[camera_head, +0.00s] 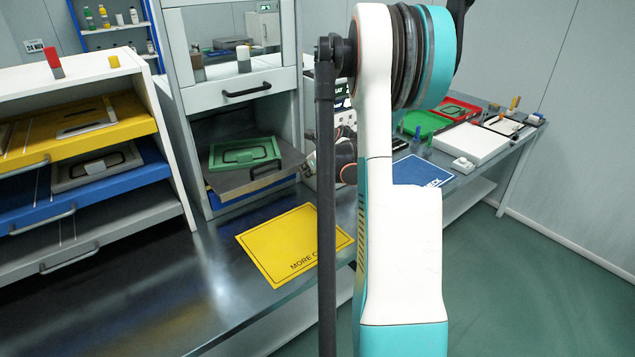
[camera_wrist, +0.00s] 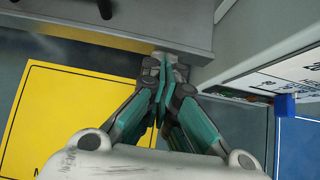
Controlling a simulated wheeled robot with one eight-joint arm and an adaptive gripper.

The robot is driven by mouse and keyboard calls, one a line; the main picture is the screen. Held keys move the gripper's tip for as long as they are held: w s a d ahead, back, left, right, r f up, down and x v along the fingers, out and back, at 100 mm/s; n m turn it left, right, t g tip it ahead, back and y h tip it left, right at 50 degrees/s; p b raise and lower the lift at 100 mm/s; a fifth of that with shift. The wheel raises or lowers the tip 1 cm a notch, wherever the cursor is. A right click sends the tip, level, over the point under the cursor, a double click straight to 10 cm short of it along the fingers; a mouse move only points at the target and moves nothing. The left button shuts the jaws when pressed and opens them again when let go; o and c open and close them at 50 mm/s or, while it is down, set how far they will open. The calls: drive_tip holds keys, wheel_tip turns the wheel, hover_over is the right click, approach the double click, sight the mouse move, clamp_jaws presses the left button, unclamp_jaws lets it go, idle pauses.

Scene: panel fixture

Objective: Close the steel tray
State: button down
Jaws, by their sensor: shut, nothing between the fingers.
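The grey steel tray (camera_head: 291,158) juts from the lower opening of the middle cabinet, with a green frame-like piece (camera_head: 245,153) on it. In the wrist view a grey front edge (camera_wrist: 190,28) with a dark handle (camera_wrist: 106,8) crosses the top; it looks like this tray's front. My gripper (camera_wrist: 163,62) is shut and empty, its fingertips at the lower side of that edge near its right end. I cannot tell whether they touch it. In the head view my arm hides most of the gripper, beside the tray's right side.
A blue tray (camera_head: 256,190) lies below the steel tray. A yellow mat (camera_head: 290,243) lies on the bench in front. The left rack holds a yellow tray (camera_head: 130,118) and a blue tray (camera_head: 140,168). A white box (camera_head: 468,144) stands on the right bench.

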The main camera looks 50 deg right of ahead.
sight(285, 153)
drive_tip(key=w+d, duration=0.1)
drive_tip(key=w, duration=0.3)
drive_tip(key=w+d, duration=0.1)
drive_tip(key=w, duration=0.3)
drive_tip(key=w+d, duration=0.1)
drive_tip(key=w, duration=0.4)
drive_tip(key=shift+d, duration=0.1)
drive_tip(key=shift+w+r+p, duration=0.1)
drive_tip(key=shift+w+p, duration=0.2)
drive_tip(key=shift+w, duration=0.05)
drive_tip(key=shift+d, duration=0.1)
drive_tip(key=shift+s, duration=0.2)
drive_tip(key=s, duration=0.1)
drive_tip(key=s+a, duration=0.1)
drive_tip(key=s, duration=0.2)
drive_tip(key=shift+s+a+r, duration=0.15)
drive_tip(key=shift+s+r, duration=0.1)
drive_tip(key=shift+r, duration=0.05)
drive_tip(key=p+v, duration=0.2)
drive_tip(key=v, duration=0.7)
drive_tip(key=shift+p, duration=0.3)
